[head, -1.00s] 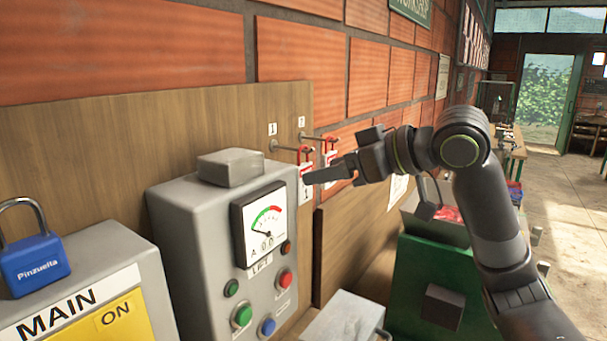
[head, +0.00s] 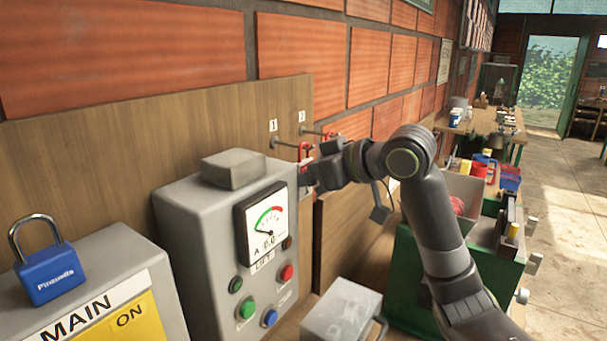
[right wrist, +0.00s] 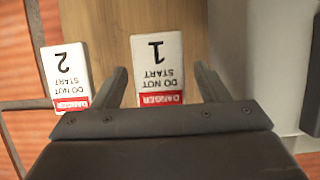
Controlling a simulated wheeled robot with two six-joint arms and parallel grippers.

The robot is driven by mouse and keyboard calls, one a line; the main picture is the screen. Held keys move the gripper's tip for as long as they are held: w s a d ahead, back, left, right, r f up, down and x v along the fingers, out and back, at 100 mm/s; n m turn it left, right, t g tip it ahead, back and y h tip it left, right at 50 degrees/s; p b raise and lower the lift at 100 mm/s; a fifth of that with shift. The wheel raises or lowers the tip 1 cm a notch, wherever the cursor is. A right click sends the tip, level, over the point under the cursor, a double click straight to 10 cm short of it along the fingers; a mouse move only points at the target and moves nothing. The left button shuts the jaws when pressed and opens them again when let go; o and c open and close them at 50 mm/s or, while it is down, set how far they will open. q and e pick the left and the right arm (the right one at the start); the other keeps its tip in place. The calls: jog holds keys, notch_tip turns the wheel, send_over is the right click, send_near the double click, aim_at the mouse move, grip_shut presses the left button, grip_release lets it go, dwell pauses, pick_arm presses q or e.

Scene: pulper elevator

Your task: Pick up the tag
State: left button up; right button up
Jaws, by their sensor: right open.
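Two white tags with red DANGER bands and "DO NOT START" show upside down in the right wrist view: tag 1 (right wrist: 157,60) and tag 2 (right wrist: 68,77). In the head view they hang near red clips, the first clip (head: 305,151) on peg 1 and the other on peg 2; my gripper hides most of the tags there. My right gripper (right wrist: 160,80) is open, with its fingers on either side of tag 1 and a gap to each side. It also shows in the head view (head: 308,174), close to the board. My left gripper is not in view.
The grey lift control box (head: 185,215) with gauge and buttons stands just left of my right gripper. A blue padlock (head: 48,272) stands on the MAIN box (head: 90,265). A wooden board (head: 150,125) backs the pegs. A grey metal box (head: 342,310) lies below.

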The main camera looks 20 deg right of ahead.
jog(key=c, duration=1.1)
jog(key=shift+o, duration=0.2)
jog(key=shift+r, duration=0.15)
jog(key=shift+r+b, duration=0.5)
jog(key=shift+b, duration=0.05)
jog(key=s+d+b, duration=0.9)
jog(key=s+d, duration=0.2)
jog(key=s, duration=0.3)
jog(key=shift+s+b, duration=0.15)
jog(key=shift+b, duration=0.15)
jog(key=shift+r, duration=0.1)
